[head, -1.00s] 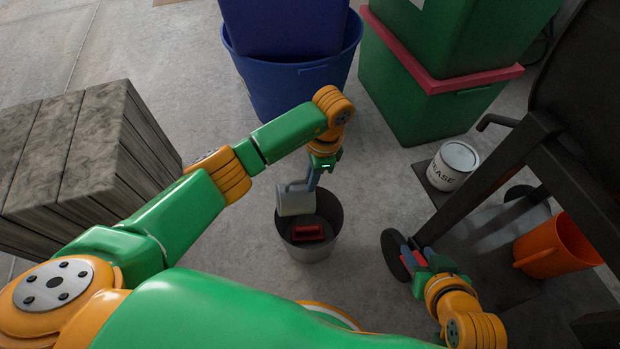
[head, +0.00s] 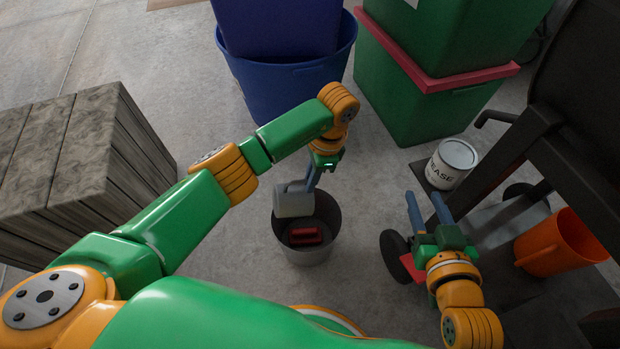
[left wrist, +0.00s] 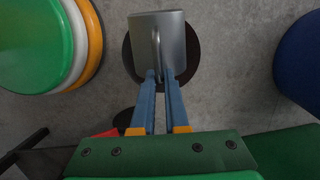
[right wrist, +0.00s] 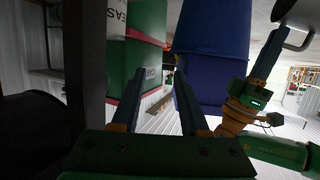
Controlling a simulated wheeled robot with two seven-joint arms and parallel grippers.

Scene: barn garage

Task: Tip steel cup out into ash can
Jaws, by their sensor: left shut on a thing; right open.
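The steel cup (head: 293,200) is held on its side over the ash can (head: 333,241), its body tilted at the can's left rim. My left gripper (head: 309,183) is shut on the cup's handle; in the left wrist view the cup (left wrist: 172,32) covers much of the round dark can (left wrist: 130,60). A red block-like object (head: 305,235) lies inside the can. My right gripper (head: 426,208) is open and empty, to the right of the can; its fingers also show in the right wrist view (right wrist: 155,85). The cup's inside is hidden.
A grease tin (head: 452,164) stands right, beside a dark metal frame (head: 510,150). An orange bucket (head: 560,243) is further right. Blue tubs (head: 285,85) and green bins (head: 425,105) stand behind. A wooden block stack (head: 70,150) is at left.

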